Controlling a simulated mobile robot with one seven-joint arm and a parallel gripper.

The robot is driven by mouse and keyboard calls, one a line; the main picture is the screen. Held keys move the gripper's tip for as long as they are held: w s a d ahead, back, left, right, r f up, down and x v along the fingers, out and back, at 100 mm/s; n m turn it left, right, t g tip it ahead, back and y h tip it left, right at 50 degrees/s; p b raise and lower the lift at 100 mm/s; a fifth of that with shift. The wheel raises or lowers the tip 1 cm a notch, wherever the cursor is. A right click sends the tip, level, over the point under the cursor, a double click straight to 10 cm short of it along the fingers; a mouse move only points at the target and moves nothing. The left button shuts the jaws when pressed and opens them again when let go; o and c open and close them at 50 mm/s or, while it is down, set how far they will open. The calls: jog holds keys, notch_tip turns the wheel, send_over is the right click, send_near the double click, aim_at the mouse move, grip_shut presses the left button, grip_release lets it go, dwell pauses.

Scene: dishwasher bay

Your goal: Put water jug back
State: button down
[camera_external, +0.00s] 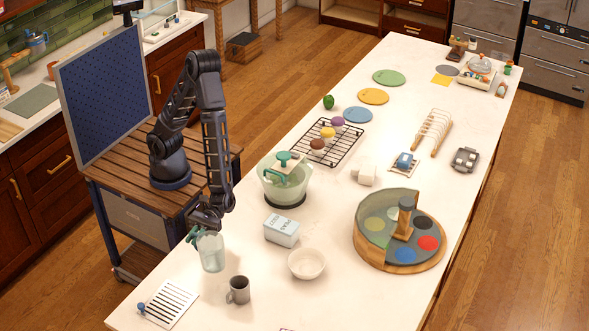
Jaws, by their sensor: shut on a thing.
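The water jug (212,255) is a pale, see-through green vessel with a teal handle or lid part at its top left. It is near the front left of the long white counter, upright or nearly so. My gripper (203,228) is at the top of the jug, shut on it at the teal part. The fingers are small and dark, so their exact grip is hard to see. I cannot tell whether the jug's base touches the counter.
A slotted white tray (168,304) lies in front of the jug. A grey mug (238,290), a white bowl (307,263), a blue-and-white box (282,230) and a green mixing bowl (285,183) stand nearby.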

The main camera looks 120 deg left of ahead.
jog(key=s+a+r+m+g, duration=0.3)
jog(key=s+a+r+g, duration=0.2)
jog(key=a+r, duration=0.6)
jog(key=f, duration=1.2)
jog(key=d+f, duration=0.1)
jog(key=f, duration=0.5)
jog(key=shift+s+d+f, duration=0.1)
jog(key=shift+f, duration=0.2)
jog(key=shift+f, duration=0.15)
jog(key=c, duration=1.5)
grip_release()
